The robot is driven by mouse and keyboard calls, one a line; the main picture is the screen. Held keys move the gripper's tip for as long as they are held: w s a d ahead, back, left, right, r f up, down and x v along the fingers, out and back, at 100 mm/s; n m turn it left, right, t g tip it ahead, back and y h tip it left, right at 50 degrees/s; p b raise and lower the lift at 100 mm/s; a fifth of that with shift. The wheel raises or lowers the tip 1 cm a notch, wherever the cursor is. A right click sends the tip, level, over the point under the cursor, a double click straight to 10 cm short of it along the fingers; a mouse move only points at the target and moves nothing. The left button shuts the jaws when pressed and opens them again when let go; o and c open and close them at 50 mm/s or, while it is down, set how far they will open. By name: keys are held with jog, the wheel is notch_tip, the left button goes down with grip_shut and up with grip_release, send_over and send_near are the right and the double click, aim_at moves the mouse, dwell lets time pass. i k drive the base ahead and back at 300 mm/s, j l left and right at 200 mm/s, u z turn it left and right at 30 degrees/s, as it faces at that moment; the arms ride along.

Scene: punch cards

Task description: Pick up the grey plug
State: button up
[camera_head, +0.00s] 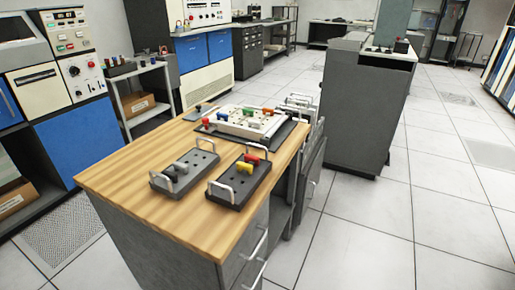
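A small grey plug (181,167) appears to sit in the left grey holder (200,160) on the wooden desk top (125,183). A darker plug (170,174) sits close beside it, nearer the holder's front left end; the two are small and partly overlap in the picture. The holder has wire handles at both ends and a row of dark holes. My gripper is out of view.
A darker holder (232,192) with red (252,159) and yellow (244,168) plugs lies to the right. A white plugboard (240,127) with coloured plugs lies behind. A grey cabinet (352,112) stands behind right. The floor (400,235) at right is clear.

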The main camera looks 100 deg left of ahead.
aim_at(178, 166)
jog(key=u, duration=2.85)
